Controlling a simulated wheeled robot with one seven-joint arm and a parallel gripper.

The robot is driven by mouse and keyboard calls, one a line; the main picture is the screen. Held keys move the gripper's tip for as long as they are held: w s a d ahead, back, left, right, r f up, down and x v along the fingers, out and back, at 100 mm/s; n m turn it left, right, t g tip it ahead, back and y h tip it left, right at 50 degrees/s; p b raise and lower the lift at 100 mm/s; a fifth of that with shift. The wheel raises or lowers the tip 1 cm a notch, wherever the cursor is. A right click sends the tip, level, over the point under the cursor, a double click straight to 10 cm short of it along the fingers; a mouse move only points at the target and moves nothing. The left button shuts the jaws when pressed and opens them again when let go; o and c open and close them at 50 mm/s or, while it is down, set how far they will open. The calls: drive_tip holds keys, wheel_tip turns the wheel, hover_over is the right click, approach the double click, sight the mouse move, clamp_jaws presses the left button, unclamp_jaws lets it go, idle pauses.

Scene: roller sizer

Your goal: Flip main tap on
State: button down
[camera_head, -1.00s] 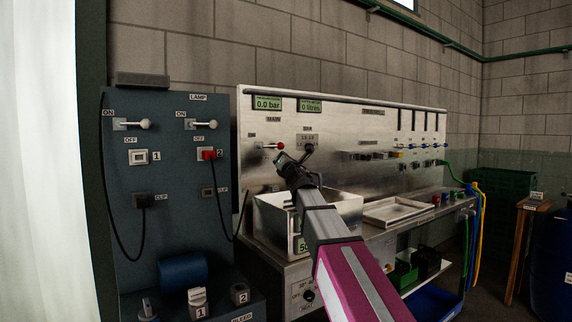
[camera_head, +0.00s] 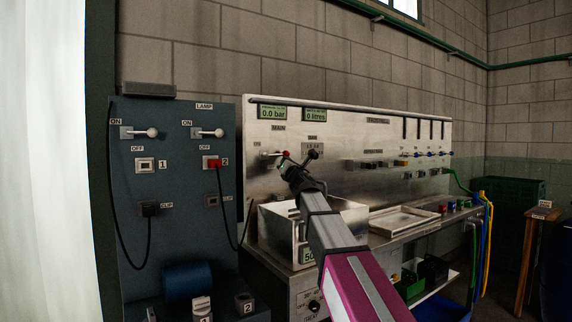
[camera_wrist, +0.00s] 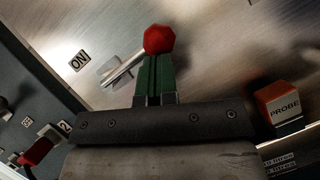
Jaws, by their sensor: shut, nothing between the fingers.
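The main tap is a metal lever with a red knob (camera_head: 285,153), on the steel panel under the MAIN label (camera_head: 278,128). The lever points right, away from the small ON label on its left. In the wrist view the red knob (camera_wrist: 160,39) sits right at the tips of my gripper, with the ON label (camera_wrist: 79,61) to the left. My gripper (camera_head: 286,162) is shut and empty; its green fingers (camera_wrist: 154,58) are together, just below the knob in the picture. I cannot tell whether they touch it.
A black-knobbed handle (camera_head: 313,153) stands close right of the tap. A steel basin (camera_head: 280,222) is below my gripper. A dark panel (camera_head: 180,235) with lamp switches is at the left. In the wrist view a red PROBE block (camera_wrist: 280,102) is at the right.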

drive_tip(key=shift+r+n, duration=0.1)
drive_tip(key=shift+n, duration=0.2)
drive_tip(key=shift+s+a+r+n+g+y, duration=0.35)
drive_tip(key=shift+r+n+g+y, duration=1.15)
drive_tip(key=shift+n, duration=2.35)
drive_tip(key=shift+s+a+r+n+g+y, duration=0.35)
drive_tip(key=shift+r+n+g+y, duration=1.15)
drive_tip(key=shift+n, duration=2.4)
drive_tip(key=shift+s+a+r+n+g+y, duration=0.1)
drive_tip(key=shift+a+r+n+g+y, duration=0.9)
drive_tip(key=shift+n, duration=2.85)
drive_tip(key=shift+d+r+g+y, duration=0.25)
drive_tip(key=shift+d+g+y, duration=0.2)
drive_tip(key=shift+g, duration=0.25)
drive_tip(key=shift+s, duration=0.1)
